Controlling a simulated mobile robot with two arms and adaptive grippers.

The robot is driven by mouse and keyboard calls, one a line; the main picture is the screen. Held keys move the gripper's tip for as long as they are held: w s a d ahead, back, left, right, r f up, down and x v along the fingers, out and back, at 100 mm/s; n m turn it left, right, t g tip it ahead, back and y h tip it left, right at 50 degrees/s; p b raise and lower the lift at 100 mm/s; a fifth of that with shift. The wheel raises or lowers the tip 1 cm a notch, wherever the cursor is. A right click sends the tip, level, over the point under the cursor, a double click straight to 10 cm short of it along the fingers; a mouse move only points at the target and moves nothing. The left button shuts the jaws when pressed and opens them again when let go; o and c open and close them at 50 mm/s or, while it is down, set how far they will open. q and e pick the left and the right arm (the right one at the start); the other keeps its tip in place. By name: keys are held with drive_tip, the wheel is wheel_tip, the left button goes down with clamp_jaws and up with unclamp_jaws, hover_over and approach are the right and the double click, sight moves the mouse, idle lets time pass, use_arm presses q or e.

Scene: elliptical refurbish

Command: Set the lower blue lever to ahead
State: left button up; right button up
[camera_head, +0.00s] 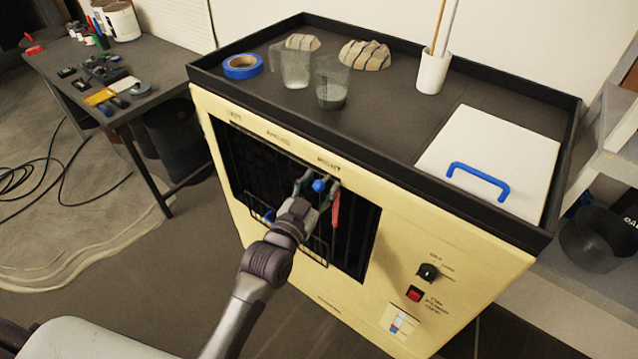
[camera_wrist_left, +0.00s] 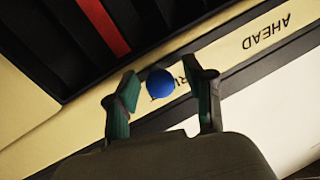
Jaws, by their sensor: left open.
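A blue ball knob (camera_head: 319,186) stands out from the dark grille of the cream machine, below the rightmost label of its upper edge. My left gripper (camera_head: 317,184) is open, with its fingers on either side of this knob. In the left wrist view the blue knob (camera_wrist_left: 160,83) shows between the green-grey fingers, with gaps to both, so it is not gripped. The AHEAD label (camera_wrist_left: 266,34) is to its right there. Another blue piece (camera_head: 268,215) shows lower left at the grille, partly hidden by my arm; I cannot tell its full shape. My right gripper is out of view.
A red strip (camera_head: 335,209) hangs on the grille just right of the gripper. A dark wire rack (camera_head: 315,258) juts out below. The machine's top holds blue tape (camera_head: 243,66), clear cups and a white lid (camera_head: 490,155). A tool table stands at the left.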

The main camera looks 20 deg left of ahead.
use_arm(q)
clamp_jaws()
drive_tip(key=shift+a, duration=0.1)
drive_tip(key=w+a, duration=0.2)
drive_tip(key=a, duration=0.2)
drive_tip(key=w+a+b, duration=0.1)
drive_tip(key=a, duration=0.4)
drive_tip(key=w+a, duration=0.2)
drive_tip(key=a, duration=0.2)
drive_tip(key=shift+w+a+b, duration=0.35)
drive_tip(key=shift+a+b, duration=0.05)
unclamp_jaws()
